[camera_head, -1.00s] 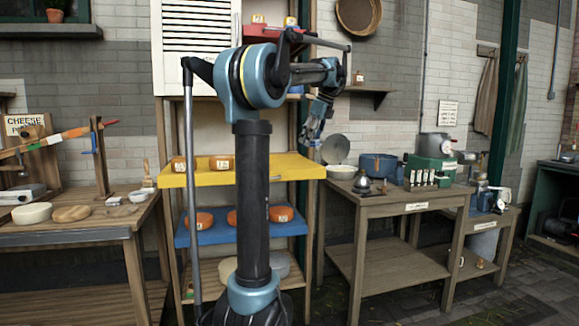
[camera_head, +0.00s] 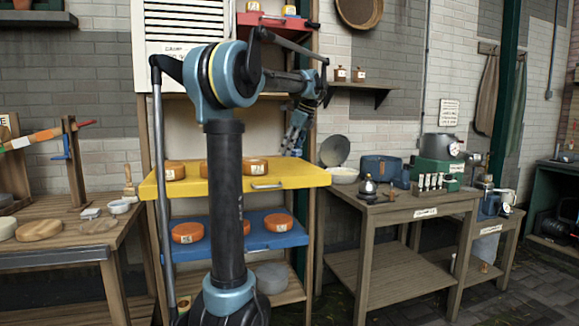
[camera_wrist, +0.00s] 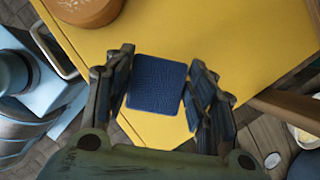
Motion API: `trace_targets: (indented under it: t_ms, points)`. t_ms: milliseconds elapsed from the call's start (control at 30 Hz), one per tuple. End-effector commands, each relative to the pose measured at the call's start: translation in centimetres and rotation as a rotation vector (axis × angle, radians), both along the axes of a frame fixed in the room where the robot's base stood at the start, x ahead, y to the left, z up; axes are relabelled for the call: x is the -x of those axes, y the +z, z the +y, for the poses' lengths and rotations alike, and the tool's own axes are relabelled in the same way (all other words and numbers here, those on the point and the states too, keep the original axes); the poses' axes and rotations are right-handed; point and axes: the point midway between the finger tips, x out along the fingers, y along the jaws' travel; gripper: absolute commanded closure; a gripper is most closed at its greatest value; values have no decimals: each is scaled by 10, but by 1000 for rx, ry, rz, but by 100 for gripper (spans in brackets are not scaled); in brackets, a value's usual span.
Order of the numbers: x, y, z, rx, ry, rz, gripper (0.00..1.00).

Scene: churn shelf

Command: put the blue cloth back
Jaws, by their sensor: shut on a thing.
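The blue cloth (camera_wrist: 157,84) is a small dark blue, textured rectangle in the wrist view. It sits between the two fingers of my gripper (camera_wrist: 160,90), which are shut on it. The yellow shelf (camera_wrist: 215,30) lies below the cloth in the wrist view; I cannot tell the gap between them. In the head view my gripper (camera_head: 294,142) hangs over the right end of the yellow shelf (camera_head: 290,178), with fingers pointing down. The cloth cannot be made out clearly there.
Orange cheese wheels (camera_head: 252,169) stand on the yellow shelf, and more on the blue shelf (camera_head: 262,237) below. A wooden post stands at the shelf's right end. To the right is a table (camera_head: 390,207) with a white bowl (camera_head: 343,175), lantern (camera_head: 368,187) and blue pot.

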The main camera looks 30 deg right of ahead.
Motion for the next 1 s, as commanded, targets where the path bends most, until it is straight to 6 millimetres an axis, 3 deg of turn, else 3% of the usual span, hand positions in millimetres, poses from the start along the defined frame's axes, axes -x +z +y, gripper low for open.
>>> trace_targets:
  t_ms: [267, 533, 900, 933, 1000]
  points:
    - [3, -21, -5, 0, -8, 0, 75]
    - [4, -54, -6, 0, -9, 0, 75]
    - [3, -59, -5, 0, -8, 0, 75]
    - [3, -59, -5, 0, -8, 0, 45]
    - [3, -59, -5, 0, -8, 0, 29]
